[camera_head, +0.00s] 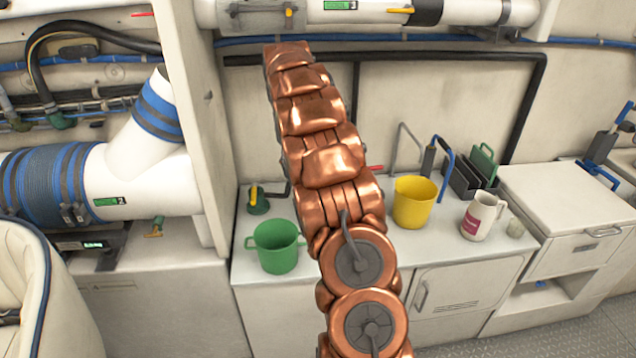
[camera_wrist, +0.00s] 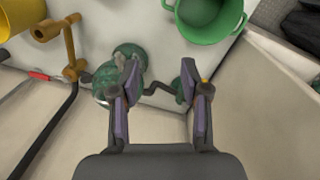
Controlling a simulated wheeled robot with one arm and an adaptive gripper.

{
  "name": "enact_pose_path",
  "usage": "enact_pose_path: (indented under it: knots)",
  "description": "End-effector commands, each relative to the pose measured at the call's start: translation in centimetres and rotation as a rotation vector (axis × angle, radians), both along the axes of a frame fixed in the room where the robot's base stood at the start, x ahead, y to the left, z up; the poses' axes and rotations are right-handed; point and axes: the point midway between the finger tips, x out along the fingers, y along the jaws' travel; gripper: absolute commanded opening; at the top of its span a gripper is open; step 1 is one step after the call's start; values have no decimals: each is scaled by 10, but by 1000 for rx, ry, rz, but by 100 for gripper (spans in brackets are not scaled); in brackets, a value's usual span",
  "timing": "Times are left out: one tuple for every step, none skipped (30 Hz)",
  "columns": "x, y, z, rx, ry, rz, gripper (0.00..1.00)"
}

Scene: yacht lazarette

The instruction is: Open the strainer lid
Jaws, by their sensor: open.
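The strainer appears to be the rounded dark-green fitting (camera_wrist: 130,55) on the counter in the wrist view. It sits beside and partly behind the left finger of my gripper (camera_wrist: 160,75). A dark bent pipe (camera_wrist: 158,88) runs from it across the gap between the fingers. My gripper is open, with nothing held between its fingers. I cannot tell whether the left finger touches the fitting, nor make out the lid's edge or position. In the head view my arm hides this fitting and my gripper.
A green bucket (camera_head: 278,246), a yellow bucket (camera_head: 414,203) and a white jug (camera_head: 481,217) stand on the counter (camera_head: 440,245). A small green valve with a yellow handle (camera_head: 257,203) is near the wall. A brass-coloured fitting (camera_wrist: 70,42) stands left of my gripper.

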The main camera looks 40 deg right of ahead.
Motion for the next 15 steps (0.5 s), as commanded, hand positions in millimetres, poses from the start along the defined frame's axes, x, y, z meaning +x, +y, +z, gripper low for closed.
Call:
enact_pose_path:
  knots:
    - [5,-16,-5,4,-7,-4,46]
    - [7,-23,-9,8,-7,-4,46]
    - [10,-33,-13,10,-14,-5,46]
    - [12,-41,-15,10,-20,-4,46]
    - [13,-48,-19,14,-22,-4,46]
    - [16,-57,-24,18,-27,-2,46]
    - [17,-63,-26,18,-34,-2,46]
    - [18,-69,-29,21,-38,-2,46]
    - [19,-76,-34,25,-40,-1,46]
    - [19,-81,-37,28,-44,-1,46]
    - [20,-85,-38,29,-49,-1,46]
    - [20,-90,-40,32,-54,0,46]
    - [20,-94,-42,34,-55,0,46]
    - [20,-96,-44,36,-57,1,46]
    - [20,-99,-47,39,-59,1,46]
